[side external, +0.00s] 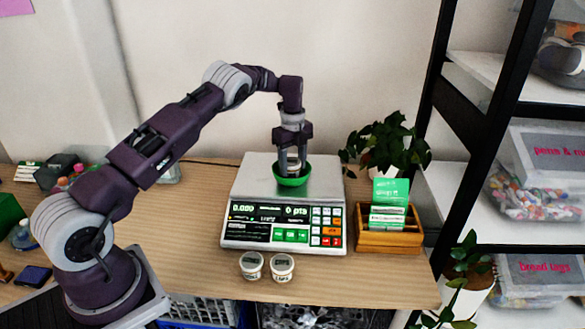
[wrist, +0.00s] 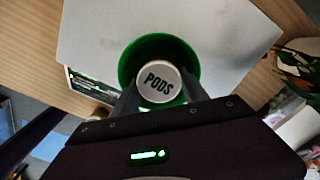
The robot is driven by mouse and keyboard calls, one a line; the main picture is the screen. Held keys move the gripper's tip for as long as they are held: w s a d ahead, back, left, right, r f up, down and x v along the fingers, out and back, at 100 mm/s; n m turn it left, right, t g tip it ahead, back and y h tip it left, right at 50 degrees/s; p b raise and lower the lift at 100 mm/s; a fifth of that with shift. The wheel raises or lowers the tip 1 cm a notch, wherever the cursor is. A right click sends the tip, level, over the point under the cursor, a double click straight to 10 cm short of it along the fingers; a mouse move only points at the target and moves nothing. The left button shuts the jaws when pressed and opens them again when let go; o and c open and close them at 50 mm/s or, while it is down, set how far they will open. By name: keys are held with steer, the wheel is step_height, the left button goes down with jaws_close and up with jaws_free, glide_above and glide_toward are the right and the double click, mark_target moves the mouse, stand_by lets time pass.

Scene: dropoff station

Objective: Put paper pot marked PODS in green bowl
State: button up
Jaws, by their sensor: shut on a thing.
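The paper pot marked PODS (wrist: 158,83) is white-lidded with dark letters, seen from above in the wrist view. My gripper (side external: 292,149) is shut on it, with a finger on each side. The green bowl (side external: 292,178) stands on the scale's plate, and its rim shows around the pot in the wrist view (wrist: 126,70). In the side view the pot (side external: 293,163) is between my fingers, upright, at the bowl's mouth with its lower part hidden by the bowl wall. I cannot tell whether it touches the bowl's bottom.
The scale (side external: 245,190) reads 0.000. Two other lidded paper pots (side external: 251,265) (side external: 282,267) stand in front of it. A wooden card box (side external: 375,240) and a potted plant (side external: 393,148) are to the right.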

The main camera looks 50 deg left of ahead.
steer(key=shift+f, duration=0.45)
steer(key=shift+f, duration=0.1)
steer(key=o, duration=1.1)
